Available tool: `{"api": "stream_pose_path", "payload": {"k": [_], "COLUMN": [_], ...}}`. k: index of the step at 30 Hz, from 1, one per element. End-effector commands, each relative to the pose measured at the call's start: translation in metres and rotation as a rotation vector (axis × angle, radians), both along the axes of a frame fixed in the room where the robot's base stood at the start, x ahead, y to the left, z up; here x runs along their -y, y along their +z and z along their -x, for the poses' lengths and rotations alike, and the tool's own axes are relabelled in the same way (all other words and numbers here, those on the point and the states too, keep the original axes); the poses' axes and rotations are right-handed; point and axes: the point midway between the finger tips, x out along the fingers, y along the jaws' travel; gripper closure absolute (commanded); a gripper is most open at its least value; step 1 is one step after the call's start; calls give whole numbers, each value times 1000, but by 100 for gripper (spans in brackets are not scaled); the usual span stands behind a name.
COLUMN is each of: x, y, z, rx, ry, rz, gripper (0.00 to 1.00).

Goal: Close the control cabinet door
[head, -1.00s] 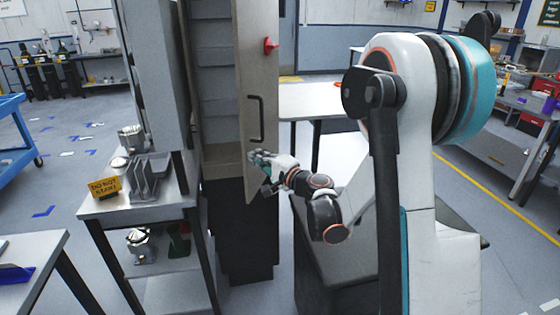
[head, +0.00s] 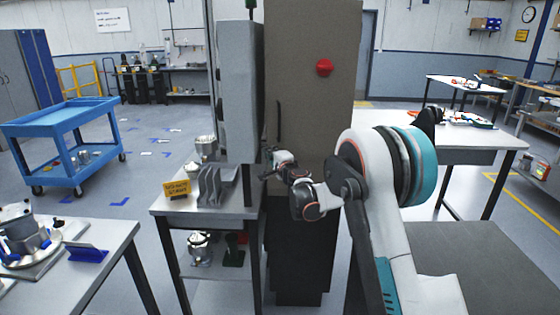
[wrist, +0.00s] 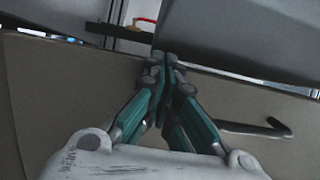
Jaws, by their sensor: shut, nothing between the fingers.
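The control cabinet door (head: 315,110) is a tall grey-brown panel at the centre of the head view, with a red knob (head: 324,68) on it. Its dark bar handle (head: 279,120) is near the left edge. The cabinet interior is hidden, and I cannot tell whether a gap remains. My gripper (head: 268,155) is below the handle by the door's left edge. In the wrist view, the shut, empty fingers (wrist: 168,62) lie over the panel (wrist: 60,100), with the handle (wrist: 255,130) to their right. Contact with the panel is unclear.
A grey box (head: 240,90) stands directly left of the door. A blue cart (head: 70,140) is at left. A white table (head: 440,150) is behind my arm at right.

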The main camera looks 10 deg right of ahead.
Motion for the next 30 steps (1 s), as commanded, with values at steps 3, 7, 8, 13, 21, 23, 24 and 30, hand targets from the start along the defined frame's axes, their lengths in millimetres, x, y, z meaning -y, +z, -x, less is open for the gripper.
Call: {"api": "stream_pose_path", "payload": {"k": [3,7,8,13,21,23,24,30], "x": [-1,0,0,1,2,2,2,2], "y": [0,0,0,0,0,1,1,1], "z": [-24,-43,-46,-59,-64,-64,-64,-64], "rx": [0,0,0,0,0,0,0,0], "ry": [0,0,0,0,-1,-1,-1,-2], "rz": [0,0,0,0,0,0,0,0], "gripper": [100,100,100,100,100,100,100,100]}}
